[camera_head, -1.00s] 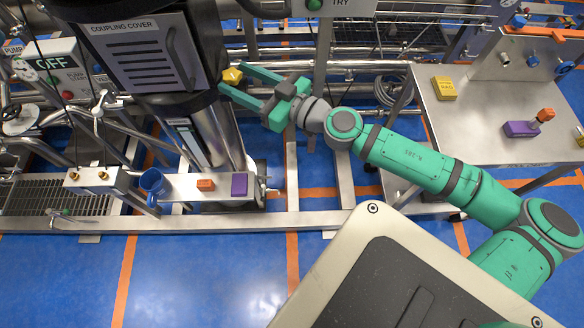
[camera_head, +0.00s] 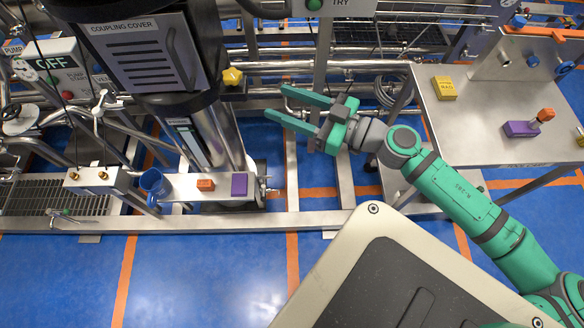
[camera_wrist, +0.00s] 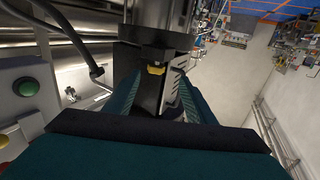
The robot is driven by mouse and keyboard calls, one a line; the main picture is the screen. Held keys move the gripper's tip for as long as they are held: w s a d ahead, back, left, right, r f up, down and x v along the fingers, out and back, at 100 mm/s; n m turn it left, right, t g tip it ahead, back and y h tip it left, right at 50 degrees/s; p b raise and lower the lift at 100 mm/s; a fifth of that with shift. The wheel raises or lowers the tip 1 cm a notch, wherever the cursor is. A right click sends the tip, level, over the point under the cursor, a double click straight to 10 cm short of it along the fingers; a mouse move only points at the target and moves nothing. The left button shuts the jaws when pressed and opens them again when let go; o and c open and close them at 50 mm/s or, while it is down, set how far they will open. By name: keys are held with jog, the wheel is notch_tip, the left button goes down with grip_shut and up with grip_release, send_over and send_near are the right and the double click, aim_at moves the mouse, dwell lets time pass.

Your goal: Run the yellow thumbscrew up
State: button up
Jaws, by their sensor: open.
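The yellow thumbscrew (camera_head: 232,76) is a lobed knob on the right side of the dark coupling cover housing (camera_head: 140,50). In the wrist view the thumbscrew (camera_wrist: 156,70) shows small between the fingers, under a dark bracket. My gripper (camera_head: 275,102) is open and empty. It stands apart from the thumbscrew, to its right and a little lower in the head view, with its fingers pointing left. In the wrist view both green fingers (camera_wrist: 157,100) are spread wide.
A steel bench (camera_head: 490,130) at right carries a yellow block (camera_head: 444,88) and a purple block (camera_head: 520,129). Pipes run behind my gripper.

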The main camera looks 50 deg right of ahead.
jog(key=s+a+f+h, duration=0.1)
jog(key=s+a+f, duration=0.4)
jog(key=f, duration=0.3)
jog(key=s+a+f+m+g+h, duration=0.1)
jog(key=s+a+f, duration=0.4)
jog(key=f, duration=0.3)
jog(key=shift+a+f, duration=0.2)
jog(key=shift+a, duration=0.2)
